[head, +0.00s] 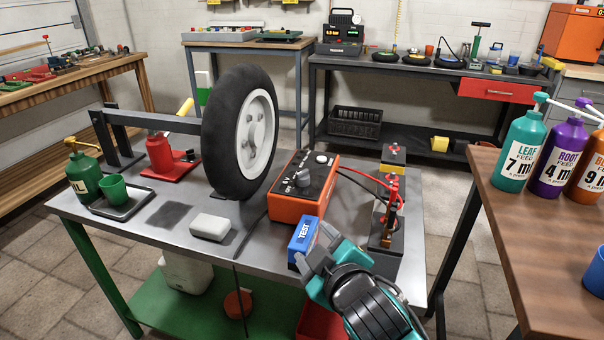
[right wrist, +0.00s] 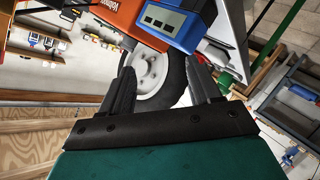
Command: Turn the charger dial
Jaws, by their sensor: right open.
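The orange charger (head: 301,206) stands on the grey workbench (head: 205,262) with a dark sloped top. A grey dial (head: 303,178) and a smaller white knob (head: 321,159) sit on that top. A blue box marked TEST (head: 304,240) is at the charger's front. My right gripper (head: 319,254) is open and empty beside the blue box, in front of the charger and apart from the dial. In the right wrist view the charger (right wrist: 126,12) and blue box (right wrist: 165,19) show beyond my fingers (right wrist: 162,85); the dial is not visible there. My left gripper is out of view.
A large wheel (head: 226,128) stands left of the charger. Red and black cables (head: 375,178) run right to a post stand (head: 386,222). A white block (head: 211,227) and a tray with a green cup (head: 113,187) lie left. Bottles (head: 521,150) stand on the brown right table.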

